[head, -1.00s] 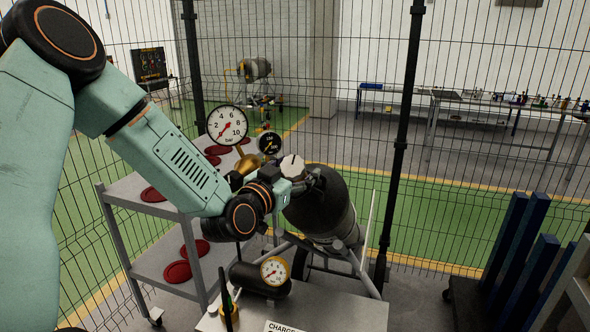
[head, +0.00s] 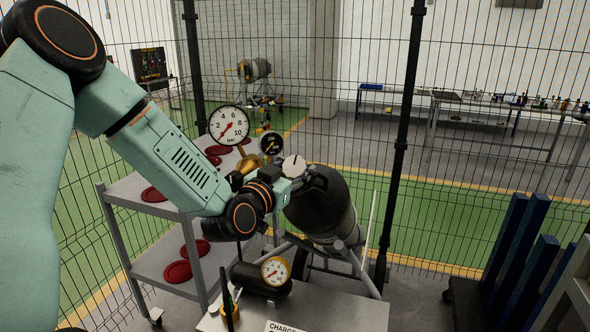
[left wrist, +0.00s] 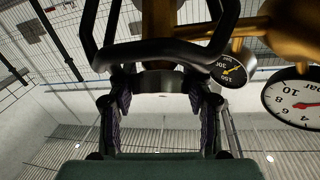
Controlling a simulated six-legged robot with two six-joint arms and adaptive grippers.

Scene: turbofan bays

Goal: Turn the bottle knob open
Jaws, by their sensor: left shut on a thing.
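The bottle (head: 325,207) is a dark grey cylinder lying tilted on a cart, with its valve end up and to the left. My left gripper (head: 306,181) is at that valve end. In the left wrist view, the two dark fingers of my left gripper (left wrist: 158,100) stand either side of a dark grey round knob (left wrist: 158,81) and are shut on it. A black curved guard bar (left wrist: 165,52) crosses in front, with a brass valve body (left wrist: 158,20) beyond. In the head view the knob is mostly hidden by my wrist. My right gripper is out of view.
A large white gauge (head: 229,124) and a smaller black gauge (head: 271,144) stand close beside my wrist. A shelf cart (head: 150,211) with red discs is to the left. A wire fence with a black post (head: 401,130) stands behind. Blue panels (head: 515,240) are at the right.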

